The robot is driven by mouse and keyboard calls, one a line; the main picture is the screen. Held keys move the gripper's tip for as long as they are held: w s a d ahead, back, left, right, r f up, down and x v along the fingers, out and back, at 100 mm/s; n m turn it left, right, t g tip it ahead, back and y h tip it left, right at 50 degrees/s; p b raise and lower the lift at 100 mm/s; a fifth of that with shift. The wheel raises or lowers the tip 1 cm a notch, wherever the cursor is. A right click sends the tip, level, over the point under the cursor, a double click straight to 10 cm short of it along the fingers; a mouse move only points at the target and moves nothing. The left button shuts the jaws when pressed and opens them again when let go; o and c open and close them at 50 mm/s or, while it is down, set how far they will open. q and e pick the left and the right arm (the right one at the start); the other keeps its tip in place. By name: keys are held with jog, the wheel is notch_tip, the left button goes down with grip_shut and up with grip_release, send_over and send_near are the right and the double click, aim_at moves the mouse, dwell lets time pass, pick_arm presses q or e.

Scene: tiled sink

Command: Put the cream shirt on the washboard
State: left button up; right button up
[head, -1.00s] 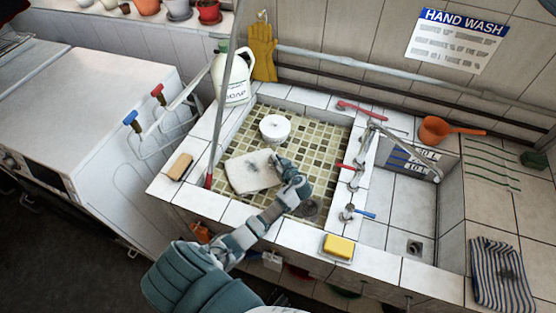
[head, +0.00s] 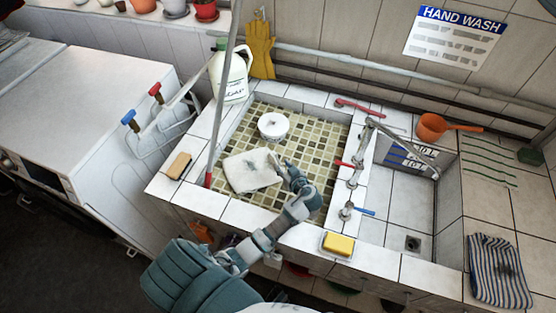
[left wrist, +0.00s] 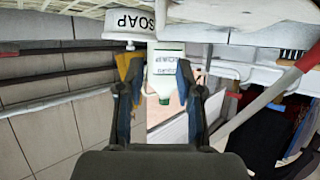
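The cream shirt (head: 250,171) lies folded flat on the mosaic floor of the left basin (head: 312,134). My left gripper (head: 280,166) is at the shirt's right edge in the head view; I cannot tell whether it touches the cloth. In the left wrist view its fingers (left wrist: 153,85) are spread apart, with no cloth visible between them. The washboard seems to be the tiled slab with green ridges (head: 488,161) right of the right basin. My right gripper is not in view.
A white round tub (head: 274,126) stands behind the shirt. A slanted pole (head: 222,105) crosses the basin's left side. Taps (head: 357,170) rise between the basins. Yellow soap (head: 339,244) sits on the front rim, an orange scoop (head: 434,127) at the back. A striped cloth (head: 499,270) lies front right.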

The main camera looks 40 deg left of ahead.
pick_arm(q)
jog(key=shift+v, duration=2)
